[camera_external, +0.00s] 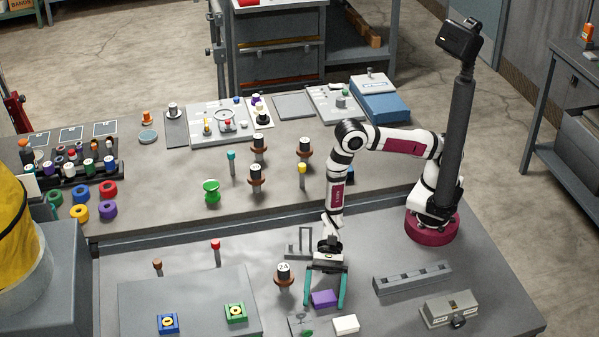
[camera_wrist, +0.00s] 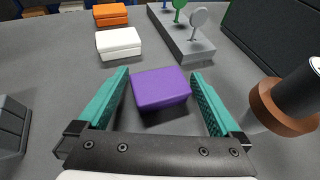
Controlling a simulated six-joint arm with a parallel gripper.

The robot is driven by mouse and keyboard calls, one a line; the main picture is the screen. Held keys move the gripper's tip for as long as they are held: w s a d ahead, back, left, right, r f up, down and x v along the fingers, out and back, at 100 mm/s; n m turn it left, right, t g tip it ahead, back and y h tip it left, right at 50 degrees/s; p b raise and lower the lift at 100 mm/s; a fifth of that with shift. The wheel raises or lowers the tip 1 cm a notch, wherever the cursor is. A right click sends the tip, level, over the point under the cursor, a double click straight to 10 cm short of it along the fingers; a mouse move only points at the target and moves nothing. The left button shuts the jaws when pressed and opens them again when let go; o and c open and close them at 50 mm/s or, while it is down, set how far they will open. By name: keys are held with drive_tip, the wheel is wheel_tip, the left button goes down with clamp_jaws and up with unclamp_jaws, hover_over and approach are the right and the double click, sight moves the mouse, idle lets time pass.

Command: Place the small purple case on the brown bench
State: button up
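The small purple case (camera_external: 324,298) lies flat on the grey front table (camera_external: 400,245). My gripper (camera_external: 324,304) is open and points down at it, one teal finger on each side. In the wrist view the purple case (camera_wrist: 160,88) sits between the fingers of my gripper (camera_wrist: 160,76), with a visible gap on both sides. The case's underside is hidden. No bench is plainly brown; the long bench behind has a brownish-grey top (camera_external: 260,192).
A white case (camera_external: 346,324) lies close by, with an orange case (camera_wrist: 110,15) beyond it. A grey block with upright discs (camera_wrist: 195,48) and a brown-collared post (camera_external: 283,273) flank the gripper. Several posts and a green spool (camera_external: 212,191) stand on the rear bench.

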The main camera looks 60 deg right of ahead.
drive_tip(key=v, duration=0.7)
drive_tip(key=shift+d+r, duration=0.2)
drive_tip(key=shift+r, duration=0.1)
drive_tip(key=shift+w+r, duration=0.1)
drive_tip(key=shift+r, duration=0.05)
drive_tip(key=d+r+n+h, duration=0.3)
drive_tip(key=d+r+n, duration=0.3)
drive_tip(key=d+r, duration=0.8)
drive_tip(key=s+d+r+t+h, duration=0.1)
drive_tip(key=d+h, duration=0.1)
drive_tip(key=d, duration=0.4)
drive_tip(key=s+d+r+n+t+h, duration=0.1)
drive_tip(key=s+d+r+t+h, duration=0.1)
drive_tip(key=d, duration=0.4)
drive_tip(key=s+d+r+t+h, duration=0.1)
drive_tip(key=d+r+t+h, duration=0.1)
drive_tip(key=d, duration=0.4)
drive_tip(key=shift+s+n+h, duration=0.4)
drive_tip(key=shift+h, duration=0.5)
